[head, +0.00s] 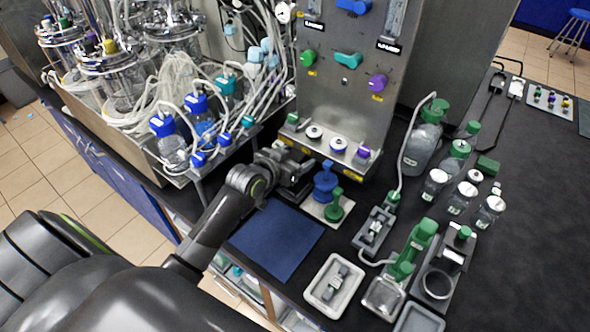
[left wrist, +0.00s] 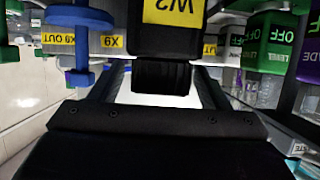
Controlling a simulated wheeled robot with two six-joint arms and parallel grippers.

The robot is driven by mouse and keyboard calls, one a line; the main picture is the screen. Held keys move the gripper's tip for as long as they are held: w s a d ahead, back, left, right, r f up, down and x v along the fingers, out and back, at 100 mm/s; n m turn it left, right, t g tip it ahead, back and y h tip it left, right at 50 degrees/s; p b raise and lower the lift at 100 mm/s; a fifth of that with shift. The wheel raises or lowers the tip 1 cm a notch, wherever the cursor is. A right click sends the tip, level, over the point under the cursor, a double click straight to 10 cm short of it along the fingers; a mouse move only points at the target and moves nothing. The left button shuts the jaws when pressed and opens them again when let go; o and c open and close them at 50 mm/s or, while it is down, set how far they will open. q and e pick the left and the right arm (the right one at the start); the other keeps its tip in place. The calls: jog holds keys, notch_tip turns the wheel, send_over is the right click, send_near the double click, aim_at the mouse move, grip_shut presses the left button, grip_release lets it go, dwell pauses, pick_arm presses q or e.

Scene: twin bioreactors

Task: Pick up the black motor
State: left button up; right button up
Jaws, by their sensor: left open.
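In the left wrist view a black block with a yellow label (left wrist: 172,12) shows at the top centre, with a ribbed black cylinder (left wrist: 161,77) below it; this looks like the black motor. The label's letters are upside down. My left gripper (left wrist: 160,90) is open, its dark fingers on either side of the ribbed part; I cannot tell whether they touch it. In the head view my left gripper (head: 290,172) is at the foot of the steel panel, and I cannot make out the motor apart from it. My right gripper is not in view.
A blue stacked part (head: 325,181) and a green knobbed part (head: 335,207) stand close right of the gripper. A blue mat (head: 277,240) lies in front. Glass vessels and tubing crowd the left. Bottles (head: 436,184) stand to the right. The far right bench is mostly clear.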

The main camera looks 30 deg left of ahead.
pick_arm(q)
jog(key=shift+x, duration=1.1)
grip_shut()
jog(key=shift+r, duration=0.15)
